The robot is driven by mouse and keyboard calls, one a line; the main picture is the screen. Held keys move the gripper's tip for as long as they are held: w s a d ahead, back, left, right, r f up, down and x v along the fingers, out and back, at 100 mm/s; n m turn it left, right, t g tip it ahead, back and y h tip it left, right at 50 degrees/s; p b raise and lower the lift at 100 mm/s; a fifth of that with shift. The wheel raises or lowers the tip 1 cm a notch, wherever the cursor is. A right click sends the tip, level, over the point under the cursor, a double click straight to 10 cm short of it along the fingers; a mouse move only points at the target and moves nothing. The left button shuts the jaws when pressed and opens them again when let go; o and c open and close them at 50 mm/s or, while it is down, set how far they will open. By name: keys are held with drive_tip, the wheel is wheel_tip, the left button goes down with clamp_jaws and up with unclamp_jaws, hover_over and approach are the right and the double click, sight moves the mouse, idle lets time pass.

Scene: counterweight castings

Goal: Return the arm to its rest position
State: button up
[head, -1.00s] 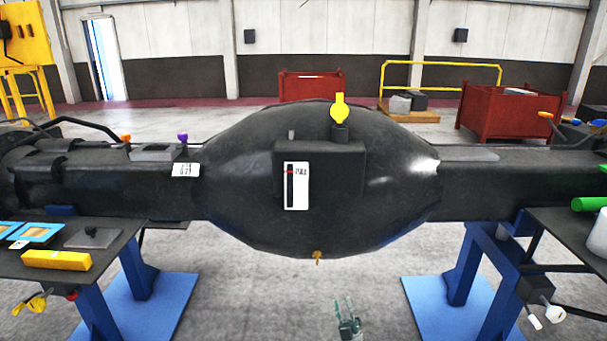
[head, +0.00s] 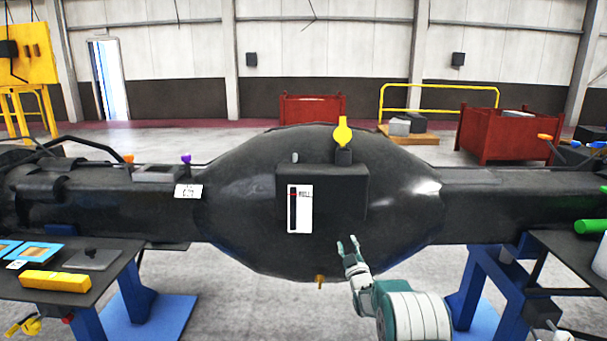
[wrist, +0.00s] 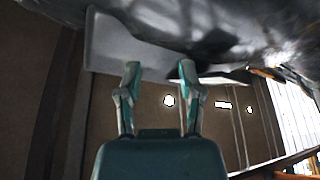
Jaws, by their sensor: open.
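My gripper (head: 348,242) is in front of the lower right part of the large black bulging housing (head: 240,220) in the head view. Its fingers point up and are apart, with nothing between them. In the wrist view my gripper (wrist: 157,70) also shows two separated fingers with no object held. A grey flat-sided shape (wrist: 115,45) lies behind the fingertips there, and I cannot tell what it is. The housing carries a box with a white label (head: 299,209) and a yellow handle (head: 343,133) on top. A small yellow-brown plug (head: 319,279) hangs at its underside.
A dark side table (head: 75,290) at left holds a yellow block (head: 55,281) and blue-framed pieces. Another table at right bears a green cylinder (head: 590,226). Blue stands (head: 155,310) support the housing. Red bins (head: 500,135) stand behind. Grey floor is open below the housing.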

drive_tip(key=s+d+r+m+g+h, duration=0.1)
drive_tip(key=s+r+g, duration=0.15)
drive_tip(key=r, duration=0.35)
drive_tip(key=s+d+r+m+g+h, duration=0.1)
drive_tip(key=s+r+m+h, duration=0.15)
drive_tip(key=r, duration=0.25)
drive_tip(key=s+r+m+g, duration=0.2)
drive_tip(key=s+r+g, duration=0.3)
drive_tip(key=s, duration=0.8)
drive_tip(key=s+f+m+g, duration=0.1)
drive_tip(key=s+f+g, duration=0.1)
drive_tip(key=s, duration=1.7)
drive_tip(key=s+f+m+g, duration=0.2)
drive_tip(key=s+g, duration=0.3)
drive_tip(key=s, duration=1.4)
drive_tip(key=shift+s+f+h, duration=0.2)
drive_tip(key=shift+f+h, duration=0.15)
drive_tip(key=shift+f, duration=0.3)
drive_tip(key=shift+d+m, duration=0.15)
drive_tip(key=shift+m, duration=0.1)
